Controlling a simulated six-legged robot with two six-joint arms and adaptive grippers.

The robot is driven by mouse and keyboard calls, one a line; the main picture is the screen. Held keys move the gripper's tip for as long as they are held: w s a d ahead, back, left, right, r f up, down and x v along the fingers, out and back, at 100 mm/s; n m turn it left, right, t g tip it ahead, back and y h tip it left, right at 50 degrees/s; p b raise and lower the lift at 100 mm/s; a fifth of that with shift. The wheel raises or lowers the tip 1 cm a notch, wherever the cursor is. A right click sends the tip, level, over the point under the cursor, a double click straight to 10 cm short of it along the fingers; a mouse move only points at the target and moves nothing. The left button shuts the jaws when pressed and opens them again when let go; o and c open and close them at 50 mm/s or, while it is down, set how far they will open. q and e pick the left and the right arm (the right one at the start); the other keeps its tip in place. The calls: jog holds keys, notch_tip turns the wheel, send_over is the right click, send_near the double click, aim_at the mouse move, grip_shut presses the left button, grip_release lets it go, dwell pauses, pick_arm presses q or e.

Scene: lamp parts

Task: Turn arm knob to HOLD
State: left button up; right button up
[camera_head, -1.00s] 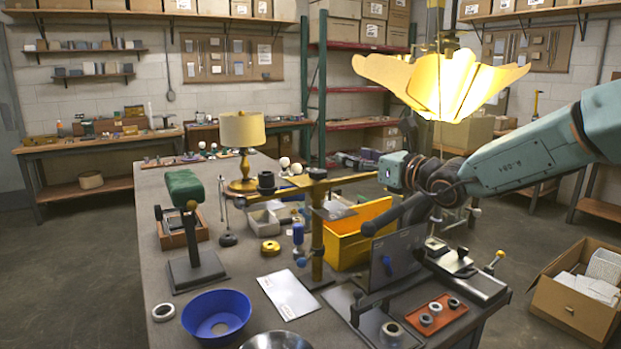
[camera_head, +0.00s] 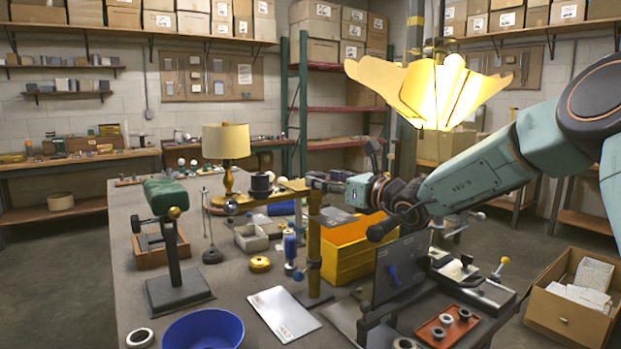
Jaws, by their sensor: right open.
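A brass post (camera_head: 314,245) stands on the workbench with a horizontal brass arm (camera_head: 275,195) at its top. The arm carries a dark cylinder (camera_head: 261,184) and a shiny ball (camera_head: 230,207) on the left. My right gripper (camera_head: 318,181) comes in from the right, with its open dark fingers at the top of the post. I cannot tell whether they touch the joint there, and they hide part of it. My left gripper is out of view.
A yellow bin (camera_head: 350,255) stands behind the post. A lit, petal-shaped lampshade (camera_head: 430,90) hangs above my right arm. A green-topped stand (camera_head: 170,245), a blue bowl (camera_head: 203,330) and a white sheet (camera_head: 283,313) are on the bench (camera_head: 125,265). An orange tray (camera_head: 447,326) lies at the front right.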

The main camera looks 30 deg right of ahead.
aim_at(314, 173)
jog(key=w, duration=0.4)
jog(key=shift+w+a+f, duration=0.1)
jog(key=shift+w+f, duration=0.2)
jog(key=shift+f, duration=0.05)
jog(key=shift+w+a, duration=0.15)
jog(key=shift+a+r, duration=0.3)
jog(key=shift+w+d+f, duration=0.15)
jog(key=shift+d+f, duration=0.1)
jog(key=c, duration=0.3)
jog(key=shift+a+r, duration=0.15)
jog(key=shift+a, duration=0.05)
jog(key=c, duration=0.4)
jog(key=shift+d, duration=0.1)
jog(key=c, duration=0.5)
jog(key=m+h+b, duration=0.1)
jog(key=h+b, duration=0.1)
jog(key=b, duration=0.5)
jog(key=shift+m, duration=0.3)
